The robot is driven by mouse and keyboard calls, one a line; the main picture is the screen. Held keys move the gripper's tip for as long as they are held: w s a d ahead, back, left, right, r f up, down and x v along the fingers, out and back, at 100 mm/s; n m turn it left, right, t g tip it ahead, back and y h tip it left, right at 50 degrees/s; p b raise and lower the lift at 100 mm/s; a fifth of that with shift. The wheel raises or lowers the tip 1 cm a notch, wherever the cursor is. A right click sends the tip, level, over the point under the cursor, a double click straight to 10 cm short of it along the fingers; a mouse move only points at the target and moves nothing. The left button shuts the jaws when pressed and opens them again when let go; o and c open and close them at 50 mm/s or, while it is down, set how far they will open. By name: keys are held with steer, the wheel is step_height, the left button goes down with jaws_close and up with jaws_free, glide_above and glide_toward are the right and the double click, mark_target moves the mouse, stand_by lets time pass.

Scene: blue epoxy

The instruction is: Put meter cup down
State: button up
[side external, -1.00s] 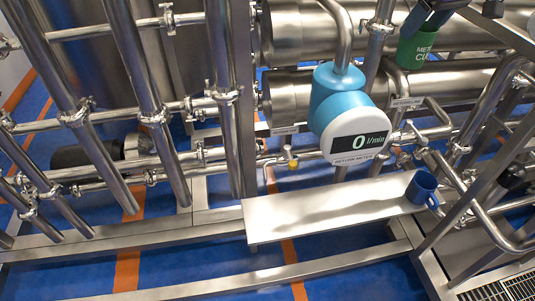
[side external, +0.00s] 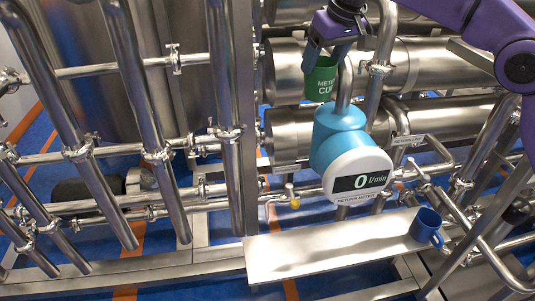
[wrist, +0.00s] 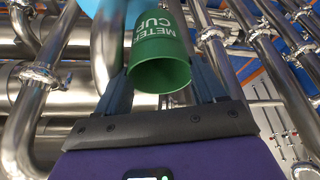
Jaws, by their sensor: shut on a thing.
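The green meter cup (side external: 320,80), with white lettering, is held in the air above and left of the blue return meter in the side view. My gripper (side external: 325,52) is shut on it. In the wrist view the meter cup (wrist: 160,55) sits between my two fingers (wrist: 162,75), its lettering upside down and its round end facing the camera. Part of the cup is hidden by my fingers in the side view. The cup is not touching the shelf below.
The blue return meter (side external: 340,140) reads 0 l/min and stands just below the cup. A flat metal shelf (side external: 320,250) lies below, mostly bare. A blue mug (side external: 426,229) stands at its right end. Steel pipes (side external: 230,120) and large cylinders surround the space.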

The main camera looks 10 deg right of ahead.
steer(key=s+a+f+n, duration=0.1)
steer(key=a+f, duration=0.4)
steer(key=f, duration=0.4)
steer(key=a+f, duration=0.6)
steer(key=f, duration=0.3)
steer(key=s+a+f+n, duration=0.1)
steer(key=a+f, duration=0.4)
steer(key=f, duration=0.5)
steer(key=s+a+f+n+y, duration=0.1)
steer(key=s+f, duration=0.1)
steer(key=f, duration=0.4)
steer(key=s+a+f, duration=0.2)
steer(key=f, duration=0.3)
steer(key=shift+s+d+f+m+h, duration=0.15)
steer(key=shift+d+f+m, duration=0.25)
steer(key=shift+d+f, duration=1.15)
steer(key=shift+s+d+f+m+h, duration=0.15)
steer(key=shift+d+f+m, duration=0.3)
steer(key=shift+f, duration=2.25)
steer(key=shift+s+d+f+m, duration=0.3)
steer(key=shift+d+f, duration=0.75)
steer(key=shift+f, duration=1.05)
steer(key=shift+w+f, duration=0.1)
steer(key=o, duration=1.3)
steer(key=shift+v, duration=2.85)
